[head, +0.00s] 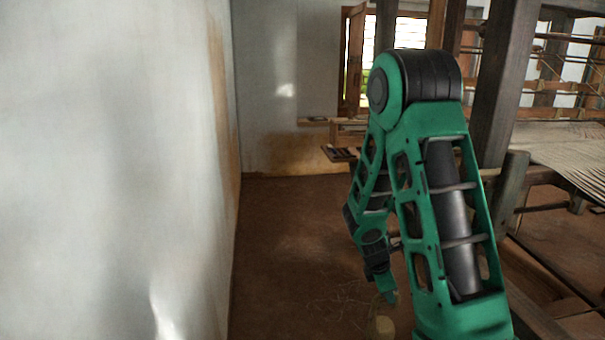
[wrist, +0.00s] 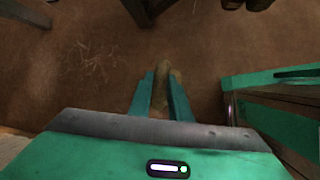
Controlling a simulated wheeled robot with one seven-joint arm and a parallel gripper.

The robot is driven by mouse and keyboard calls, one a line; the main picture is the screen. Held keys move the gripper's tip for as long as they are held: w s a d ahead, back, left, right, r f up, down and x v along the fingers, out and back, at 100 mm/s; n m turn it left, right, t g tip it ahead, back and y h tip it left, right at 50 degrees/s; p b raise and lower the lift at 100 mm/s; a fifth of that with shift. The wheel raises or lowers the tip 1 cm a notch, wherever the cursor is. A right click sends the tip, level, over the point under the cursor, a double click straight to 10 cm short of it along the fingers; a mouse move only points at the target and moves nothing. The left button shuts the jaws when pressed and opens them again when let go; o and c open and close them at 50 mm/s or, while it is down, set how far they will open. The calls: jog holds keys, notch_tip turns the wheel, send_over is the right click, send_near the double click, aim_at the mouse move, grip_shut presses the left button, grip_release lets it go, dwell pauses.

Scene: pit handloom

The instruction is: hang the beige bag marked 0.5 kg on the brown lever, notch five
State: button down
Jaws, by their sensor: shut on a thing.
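My gripper (head: 389,296) is low over the brown floor, pointing down, in the head view. A pale beige bag (head: 384,326) shows just below its fingertips at the bottom edge of the view. In the wrist view the two green fingers of my gripper (wrist: 159,92) are shut on the beige bag (wrist: 161,76), which shows between them. Its 0.5 kg marking cannot be read. I cannot pick out the brown lever or its notches in either view.
A dark wooden loom post (head: 503,85) stands right of my arm, with pale warp threads (head: 565,150) beyond. A white wall (head: 110,150) runs along the left. The brown floor (head: 285,240) between is open. A wooden leg (wrist: 146,8) shows in the wrist view.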

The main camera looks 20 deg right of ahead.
jog(key=w+a+m+g+y, duration=0.1)
jog(key=w+a+m, duration=0.2)
jog(key=a, duration=0.4)
jog(key=w+a+f+m+g, duration=0.1)
jog(key=w+a+m+g, duration=0.1)
jog(key=a+m, duration=0.4)
jog(key=w+a+f+m+g+y, duration=0.1)
jog(key=w+a+m, duration=0.3)
jog(key=a, duration=0.4)
jog(key=shift+w+a+m+g+y, duration=0.3)
jog(key=shift+w+a+m+g, duration=0.1)
jog(key=shift+w+g, duration=0.15)
jog(key=shift+f, duration=0.15)
